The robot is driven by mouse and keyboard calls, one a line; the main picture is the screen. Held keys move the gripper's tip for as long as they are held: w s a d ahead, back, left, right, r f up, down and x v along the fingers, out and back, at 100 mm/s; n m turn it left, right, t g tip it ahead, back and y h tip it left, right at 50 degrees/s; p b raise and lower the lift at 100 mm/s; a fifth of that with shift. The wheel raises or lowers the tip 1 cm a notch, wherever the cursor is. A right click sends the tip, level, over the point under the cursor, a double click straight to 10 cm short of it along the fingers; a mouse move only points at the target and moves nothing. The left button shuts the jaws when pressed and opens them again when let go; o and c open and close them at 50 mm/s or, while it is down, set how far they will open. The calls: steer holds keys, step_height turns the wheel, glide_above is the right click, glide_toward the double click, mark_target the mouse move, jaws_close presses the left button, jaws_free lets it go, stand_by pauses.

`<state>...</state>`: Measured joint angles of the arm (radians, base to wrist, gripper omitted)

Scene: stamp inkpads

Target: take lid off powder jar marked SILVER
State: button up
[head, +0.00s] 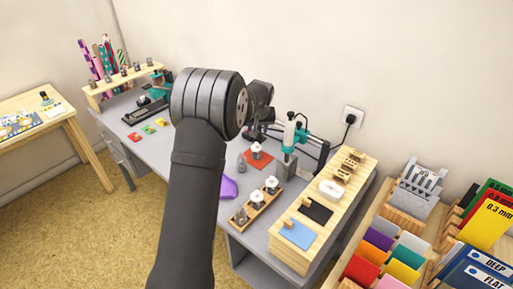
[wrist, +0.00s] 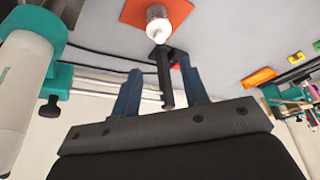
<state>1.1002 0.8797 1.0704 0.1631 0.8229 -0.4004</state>
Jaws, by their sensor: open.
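A small jar with a pale top (head: 256,147) stands on an orange-red mat (head: 262,163) on the grey desk. It also shows near the top edge of the wrist view (wrist: 157,22), beyond my fingertips. Two similar jars stand in a wooden rack, one nearer the front (head: 257,198) and one behind it (head: 271,184). No label is readable, so I cannot tell which is SILVER. My gripper (wrist: 160,66) is open, its two blue-grey fingers apart. A dark upright part shows between them in the picture; I see nothing gripped. My arm hides part of the desk.
A teal and white device (head: 289,135) stands right of the mat; its teal part looms at left in the wrist view (wrist: 40,45). A wooden stand with pads (head: 322,215) lines the desk's right side. A purple tray (head: 229,188) lies left of the rack.

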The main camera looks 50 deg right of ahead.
mark_target(256, 143)
steer(key=x, duration=1)
steer(key=shift+w+f, duration=0.1)
steer(key=shift+f, duration=0.15)
jaws_close()
